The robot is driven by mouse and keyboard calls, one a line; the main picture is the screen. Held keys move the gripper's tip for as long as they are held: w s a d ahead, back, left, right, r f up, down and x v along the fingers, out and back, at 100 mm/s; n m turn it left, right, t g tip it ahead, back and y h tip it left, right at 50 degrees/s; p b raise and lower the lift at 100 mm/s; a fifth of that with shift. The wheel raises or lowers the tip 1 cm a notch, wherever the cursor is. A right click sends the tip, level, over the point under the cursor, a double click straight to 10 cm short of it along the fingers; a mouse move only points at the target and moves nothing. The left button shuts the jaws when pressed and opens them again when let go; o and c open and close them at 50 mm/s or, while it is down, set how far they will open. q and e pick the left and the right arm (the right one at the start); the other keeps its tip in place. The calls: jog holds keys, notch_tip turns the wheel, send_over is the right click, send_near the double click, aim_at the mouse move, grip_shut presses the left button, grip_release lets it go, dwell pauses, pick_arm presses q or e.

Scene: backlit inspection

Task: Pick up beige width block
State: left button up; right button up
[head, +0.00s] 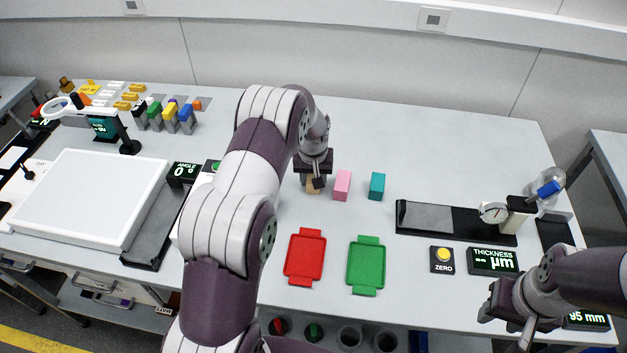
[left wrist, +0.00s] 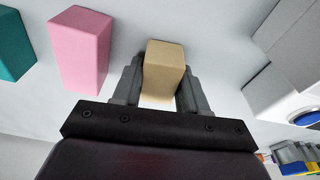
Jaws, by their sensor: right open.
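The beige block (left wrist: 163,68) stands on the table between the two fingers of my left gripper (left wrist: 160,88) in the left wrist view. The fingers lie close along its sides; I cannot tell whether they touch it. In the head view my left gripper (head: 314,182) is low over the table and hides most of the beige block (head: 311,187). A pink block (head: 342,185) and a teal block (head: 377,186) stand to its right. My right gripper (head: 508,322) is open and empty at the lower right, near the table's front edge.
A red tray (head: 305,257) and a green tray (head: 367,266) lie in front of the blocks. A thickness gauge (head: 495,214) on a black base is at the right. A white light panel (head: 88,197) is at the left. The table behind the blocks is clear.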

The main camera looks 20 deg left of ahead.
pick_arm(q)
jog(key=shift+r, duration=0.1)
jog(key=shift+w+r, duration=0.1)
jog(key=shift+r, duration=0.25)
notch_tip(320, 180, up, 3)
jog(key=shift+f+b, duration=0.1)
jog(key=shift+b, duration=0.5)
jog(key=w+d+r+b, duration=0.1)
jog(key=w+d+r, duration=0.2)
jog(key=d+r, duration=0.4)
jog(key=d, duration=0.4)
jog(key=shift+w+r, duration=0.15)
jog(key=shift+r, duration=0.05)
